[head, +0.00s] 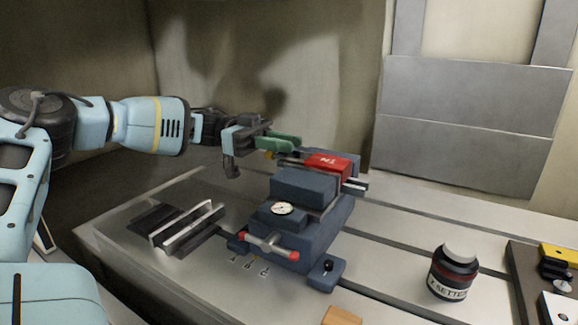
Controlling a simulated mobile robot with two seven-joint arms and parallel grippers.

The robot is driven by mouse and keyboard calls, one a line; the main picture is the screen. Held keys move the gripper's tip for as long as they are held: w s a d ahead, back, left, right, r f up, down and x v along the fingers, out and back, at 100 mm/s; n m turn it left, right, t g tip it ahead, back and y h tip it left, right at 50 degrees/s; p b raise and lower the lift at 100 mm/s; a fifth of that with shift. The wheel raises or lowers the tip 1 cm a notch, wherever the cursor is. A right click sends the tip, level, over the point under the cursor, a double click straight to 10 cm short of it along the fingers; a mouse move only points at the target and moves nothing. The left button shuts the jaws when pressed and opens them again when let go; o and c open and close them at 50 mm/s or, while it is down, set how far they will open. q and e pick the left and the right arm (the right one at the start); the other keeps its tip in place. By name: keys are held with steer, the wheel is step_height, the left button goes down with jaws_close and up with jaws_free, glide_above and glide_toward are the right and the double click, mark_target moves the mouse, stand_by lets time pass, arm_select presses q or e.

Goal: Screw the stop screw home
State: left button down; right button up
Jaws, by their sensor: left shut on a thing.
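My left gripper (268,148) reaches in from the left to the far left side of the blue vise (307,233). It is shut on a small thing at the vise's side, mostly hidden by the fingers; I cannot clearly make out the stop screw. A green part (285,142) and a small orange-yellow part (270,155) show at the fingertips. A red block (327,164) with white lettering sits between the vise jaws, to the right of the gripper. My right gripper is not in view.
The vise has a round dial (282,209) and a red-ended handle (268,245) in front. Metal bars (187,227) lie on the table at left. A dark jar (453,272) stands at right, near a dark tray (520,280). A wooden block (341,316) lies at the front edge.

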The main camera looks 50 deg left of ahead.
arm_select(q)
steer(key=m+g+b, duration=0.1)
steer(key=g+b, duration=0.1)
steer(key=m+g+h+b, duration=0.1)
steer(key=g+b, duration=0.1)
steer(key=shift+w+f+m, duration=0.1)
steer(key=shift+f+m, duration=0.1)
steer(key=shift+m, duration=0.1)
steer(key=shift+r+m+g+b, duration=0.15)
steer(key=shift+m+g+b, duration=0.55)
steer(key=shift+g+b, duration=0.35)
steer(key=shift+r+m+g+b, duration=0.1)
steer(key=shift+m+g+b, duration=0.2)
steer(key=shift+m+g, duration=0.35)
steer(key=c, duration=1.3)
jaws_free()
